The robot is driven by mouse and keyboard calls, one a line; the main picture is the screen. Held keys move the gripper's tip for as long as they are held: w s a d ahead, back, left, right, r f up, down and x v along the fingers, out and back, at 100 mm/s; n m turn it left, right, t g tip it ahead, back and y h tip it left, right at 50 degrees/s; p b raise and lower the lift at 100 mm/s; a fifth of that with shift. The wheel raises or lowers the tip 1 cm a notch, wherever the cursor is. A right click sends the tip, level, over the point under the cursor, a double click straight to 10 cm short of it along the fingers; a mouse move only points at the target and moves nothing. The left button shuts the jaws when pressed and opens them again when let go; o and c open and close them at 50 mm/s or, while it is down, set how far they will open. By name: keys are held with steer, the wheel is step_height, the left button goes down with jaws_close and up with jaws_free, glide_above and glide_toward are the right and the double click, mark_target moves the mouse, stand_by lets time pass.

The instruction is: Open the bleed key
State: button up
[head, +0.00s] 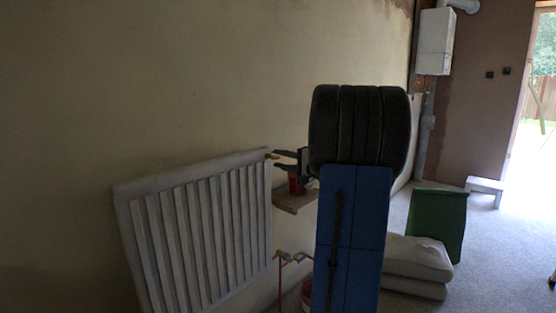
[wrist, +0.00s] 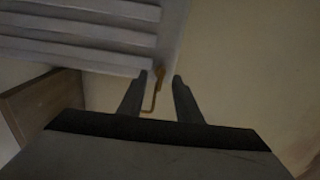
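The bleed key (wrist: 155,92) is a small bent brass-coloured piece at the edge of the white radiator (wrist: 85,42) in the wrist view. In the head view the key (head: 272,156) shows at the radiator's (head: 196,225) top right corner. My gripper (wrist: 160,75) is open, with its two dark fingers apart and the key between them in the picture, nearer the left finger. I cannot tell whether a finger touches it. In the head view my gripper (head: 276,160) points left at that corner; my arm hides part of the scene behind it.
A wooden shelf (head: 292,203) with a red object (head: 296,185) sits just below my gripper. Copper-coloured pipework (head: 288,257) stands lower down. Pale sacks (head: 414,265) and a green panel (head: 437,222) are on the floor to the right. A white boiler (head: 435,42) hangs far back.

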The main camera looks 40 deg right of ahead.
steer(key=s, duration=1.2)
steer(key=shift+d, duration=0.45)
stand_by(0.4)
steer(key=a+f+n+g+y, duration=0.3)
steer(key=a+f+n+g, duration=0.1)
steer(key=a, duration=1.2)
steer(key=a+f+n+g+y, duration=0.2)
steer(key=a+f+n+g, duration=0.15)
steer(key=a, duration=1.15)
steer(key=s+a+f+n+g+h, duration=0.1)
steer(key=s+a+f+n+g, duration=0.35)
steer(key=s+a+f, duration=0.4)
steer(key=s+a+f+n+h, duration=0.1)
steer(key=s+n+h, duration=0.1)
steer(key=s, duration=0.4)
steer(key=s+a+f+n+g+h, duration=0.1)
steer(key=s+n+h, duration=0.1)
steer(key=s, duration=0.4)
steer(key=shift+s+a+f+n+h, duration=0.15)
steer(key=shift+a+f+n+h, duration=0.1)
steer(key=shift+f+n+h, duration=0.25)
